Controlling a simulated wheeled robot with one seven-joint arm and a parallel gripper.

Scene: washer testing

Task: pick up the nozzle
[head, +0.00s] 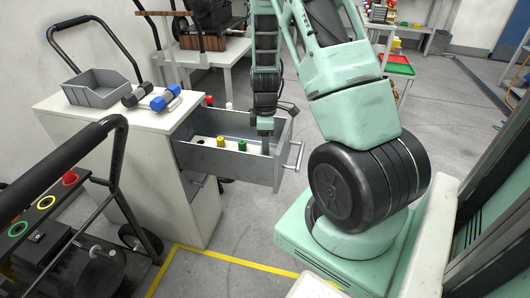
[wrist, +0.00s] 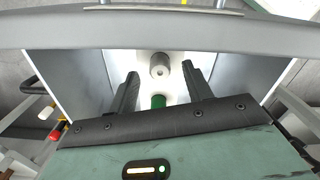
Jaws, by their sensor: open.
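My gripper (head: 265,150) points down into the open grey drawer (head: 222,164). In the wrist view my gripper (wrist: 159,72) is open, its two dark fingers apart. A grey round piece with a hole in its top (wrist: 160,65), which looks like the nozzle, stands between and just beyond the fingertips. It does not appear to be gripped. A green cylinder (wrist: 158,101) is nearer the gripper body, between the fingers; it also shows in the head view (head: 242,145). The grey piece is not clearly visible in the head view.
A yellow cylinder (head: 221,141) stands in the drawer left of the green one. The drawer walls are close around my gripper. A grey bin (head: 97,88) and a blue-ended dumbbell-like part (head: 166,98) lie on the cabinet top (head: 75,108). A black-framed cart (head: 118,150) stands left.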

